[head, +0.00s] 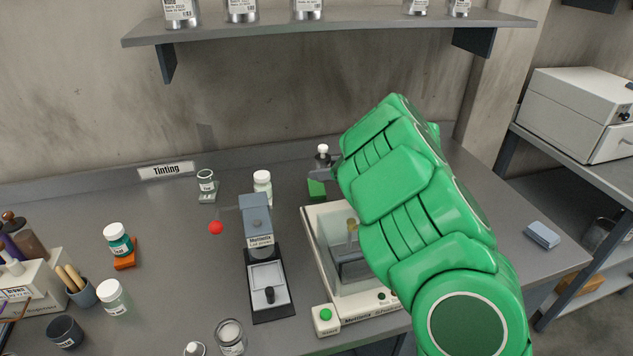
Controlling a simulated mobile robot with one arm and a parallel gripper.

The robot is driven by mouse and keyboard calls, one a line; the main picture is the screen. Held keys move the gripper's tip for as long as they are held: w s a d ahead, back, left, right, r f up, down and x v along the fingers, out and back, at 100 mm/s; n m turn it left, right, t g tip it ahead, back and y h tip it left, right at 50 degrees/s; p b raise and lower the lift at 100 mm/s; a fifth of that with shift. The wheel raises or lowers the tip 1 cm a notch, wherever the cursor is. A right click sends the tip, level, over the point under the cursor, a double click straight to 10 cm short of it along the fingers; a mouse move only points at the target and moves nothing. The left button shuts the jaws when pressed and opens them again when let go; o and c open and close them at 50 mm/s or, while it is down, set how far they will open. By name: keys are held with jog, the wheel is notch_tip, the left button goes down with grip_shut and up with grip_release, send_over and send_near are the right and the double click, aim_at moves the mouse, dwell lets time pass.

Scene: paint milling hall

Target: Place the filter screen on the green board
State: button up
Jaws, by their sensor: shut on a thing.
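The green board (316,190) is a small green square on the bench, behind the balance's glass case and partly covered by my arm. My gripper (322,174) is just above and behind it in the picture, mostly hidden behind my green arm; only a grey part shows. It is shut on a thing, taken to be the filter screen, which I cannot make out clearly. A small item with a white top and dark neck (322,151) shows right at the gripper; I cannot tell whether it is held or stands behind. Contact with the board cannot be judged.
A white-capped jar (262,183), a glass on a small base (206,184) and a teal jar (118,240) stand to the left. A shelf (330,27) hangs above. The bench's right end is mostly clear.

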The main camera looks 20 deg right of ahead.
jog(key=w+f, duration=0.3)
jog(key=w, duration=0.3)
send_over(317, 187)
jog(key=shift+a+f, duration=0.1)
jog(key=shift+f, duration=2.75)
jog(key=shift+w+f, duration=0.15)
jog(key=shift+f, duration=1.55)
jog(key=shift+f, duration=0.15)
jog(key=o, duration=1.2)
